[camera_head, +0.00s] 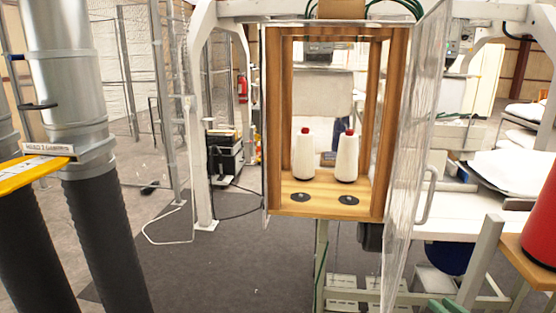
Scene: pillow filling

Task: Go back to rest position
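My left gripper is not in view. A small green piece (445,306) at the bottom edge, right of centre, may be the tip of my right gripper. Too little of it shows to tell whether it is open or shut, or whether it holds anything.
A wooden frame cabinet (276,130) holds two white thread cones (303,157) (347,158) with red tops. Its clear door (415,150) stands open to the right. Large metal pipes (68,90) with black hoses stand at left. A red object (541,232) sits at right. Grey floor is open centre-left.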

